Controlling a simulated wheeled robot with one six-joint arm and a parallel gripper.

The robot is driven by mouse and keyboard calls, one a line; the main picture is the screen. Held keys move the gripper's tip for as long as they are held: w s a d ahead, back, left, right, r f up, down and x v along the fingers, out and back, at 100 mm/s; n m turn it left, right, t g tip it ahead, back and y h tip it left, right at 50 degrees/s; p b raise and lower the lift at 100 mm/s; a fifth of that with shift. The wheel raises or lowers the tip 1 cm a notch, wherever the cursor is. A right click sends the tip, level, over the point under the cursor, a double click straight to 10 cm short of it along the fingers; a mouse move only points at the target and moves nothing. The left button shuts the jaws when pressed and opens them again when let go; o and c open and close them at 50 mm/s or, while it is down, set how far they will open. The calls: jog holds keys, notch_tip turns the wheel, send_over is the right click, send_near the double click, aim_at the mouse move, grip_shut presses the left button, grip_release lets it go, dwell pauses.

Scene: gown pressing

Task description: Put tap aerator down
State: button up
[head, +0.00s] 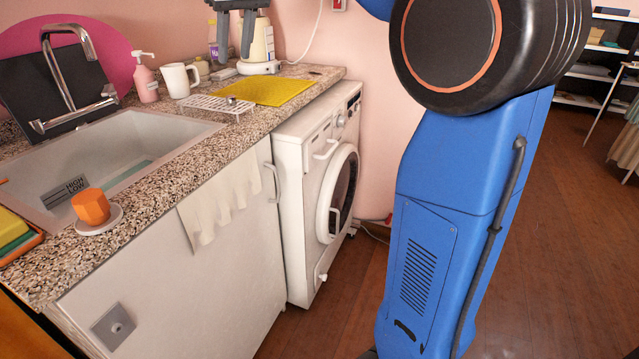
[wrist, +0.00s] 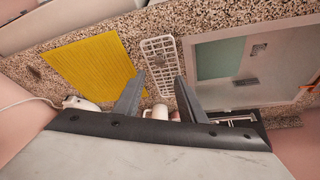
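My gripper (head: 235,50) is above the back of the counter in the head view, pointing down. In the wrist view its two fingers (wrist: 160,80) stand apart with nothing visible held between them. A small grey piece (head: 231,100), possibly the tap aerator, sits on the white wire rack (head: 205,103) in the head view; it is too small to be sure. The rack also shows beyond the fingertips in the wrist view (wrist: 160,48). The tap (head: 62,75) stands behind the sink (head: 190,133).
A yellow mat (head: 268,91) lies right of the rack. A white mug (head: 180,80), a pink pump bottle (head: 146,82) and a white appliance (head: 260,66) stand behind. An orange piece (head: 90,206) sits on a white dish by the sink's front. A washing machine (head: 310,150) stands right of the cabinet.

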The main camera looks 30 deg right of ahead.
jog(key=s+d+f+m, duration=0.1)
jog(key=s+d+f, duration=0.1)
jog(key=s+f, duration=1.4)
jog(key=s+d+f+m+h, duration=0.1)
jog(key=s+d+f, duration=0.2)
jog(key=s+f, duration=1.3)
jog(key=s, duration=0.5)
jog(key=shift+s+f+m+t, duration=0.15)
jog(key=shift+s+m+t, duration=0.05)
jog(key=shift+m+t, duration=0.1)
